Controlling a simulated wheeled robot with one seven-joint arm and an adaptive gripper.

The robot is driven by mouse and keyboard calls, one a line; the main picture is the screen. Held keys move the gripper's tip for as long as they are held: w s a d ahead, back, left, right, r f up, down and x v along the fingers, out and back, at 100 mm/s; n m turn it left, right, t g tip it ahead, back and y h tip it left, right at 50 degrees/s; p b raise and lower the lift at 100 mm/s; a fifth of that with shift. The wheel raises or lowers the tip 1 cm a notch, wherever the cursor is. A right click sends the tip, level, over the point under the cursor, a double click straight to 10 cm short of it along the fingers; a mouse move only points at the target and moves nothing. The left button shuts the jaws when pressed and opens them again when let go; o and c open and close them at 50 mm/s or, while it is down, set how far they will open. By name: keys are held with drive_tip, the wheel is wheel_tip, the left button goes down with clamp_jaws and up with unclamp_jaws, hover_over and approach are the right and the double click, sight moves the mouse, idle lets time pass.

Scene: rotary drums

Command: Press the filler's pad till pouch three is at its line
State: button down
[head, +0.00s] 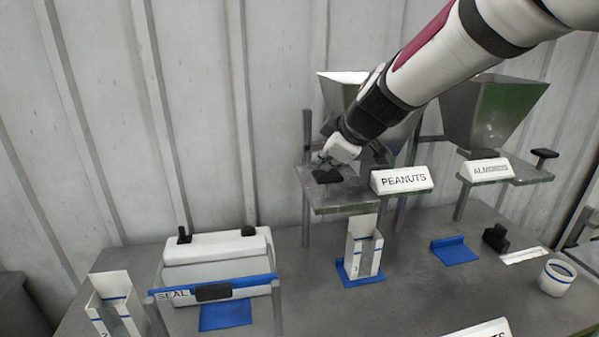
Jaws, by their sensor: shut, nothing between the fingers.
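The peanuts filler has a metal hopper (340,88) and a shelf (340,197) with a white sign (402,180) reading PEANUTS. A black pad (327,176) sits on the left of that shelf. My gripper (326,160) is shut and empty, pointing down just over the pad; I cannot tell whether it touches. A pale open-topped pouch (363,252) with a blue line near its upper part stands upright on a blue mat (347,279) below the shelf. A small mark at its foot may be a 3. The fill level inside cannot be made out.
A second filler (490,115) marked ALMONDS stands at the right with its own black pad (544,154). A sealer (215,270) marked SEAL stands left, near another pouch (115,305). A white cup (556,278) is at the right edge. The table between is mostly clear.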

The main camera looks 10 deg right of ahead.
sight(324, 173)
drive_tip(key=shift+f+b, duration=1.4)
drive_tip(key=shift+f, duration=0.25)
idle(1.9)
idle(0.4)
drive_tip(key=shift+r+p, duration=1)
drive_tip(key=shift+r, duration=1.1)
drive_tip(key=shift+r+p, duration=1.05)
drive_tip(key=shift+r, duration=1.45)
drive_tip(key=s+f+m+g+h, duration=0.1)
drive_tip(key=s+m, duration=0.4)
drive_tip(key=s, duration=1)
drive_tip(key=s+f+m+g+h, duration=0.1)
drive_tip(key=s+f+m, duration=0.3)
drive_tip(key=s, duration=1.2)
drive_tip(key=shift+s+d+f+m+g, duration=0.15)
drive_tip(key=shift+s+d+m+g, duration=0.2)
drive_tip(key=shift+m+g, duration=0.6)
